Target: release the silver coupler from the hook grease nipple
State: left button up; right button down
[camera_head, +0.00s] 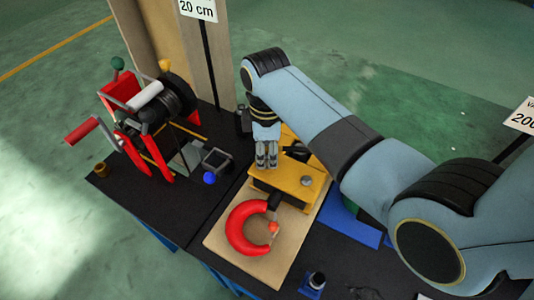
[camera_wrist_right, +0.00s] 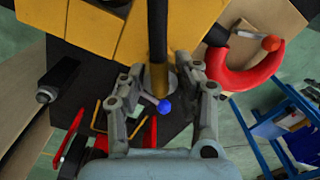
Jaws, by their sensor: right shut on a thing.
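The red hook (camera_head: 240,228) lies on a tan board in front of the yellow block (camera_head: 290,178); it also shows at the upper right of the right wrist view (camera_wrist_right: 244,76). My right gripper (camera_head: 266,163) points down over the yellow block, behind the hook. In the right wrist view its fingers (camera_wrist_right: 160,85) are shut on the silver coupler (camera_wrist_right: 158,76), a short metallic cylinder at the end of a dark rod or hose. A blue ball (camera_wrist_right: 164,105) shows by the fingertips; whether it joins the coupler is unclear. I cannot make out the grease nipple. My left gripper is out of view.
A red winch with a black drum (camera_head: 176,97) stands at the left of the dark table, with a grey box (camera_head: 217,160) beside it. A wooden post (camera_head: 165,45) rises behind. A small black-topped blue item (camera_head: 314,283) stands at the front edge.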

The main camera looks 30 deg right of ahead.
aim_at(266, 147)
jog(key=shift+r+p, duration=0.45)
jog(key=shift+r, duration=1.6)
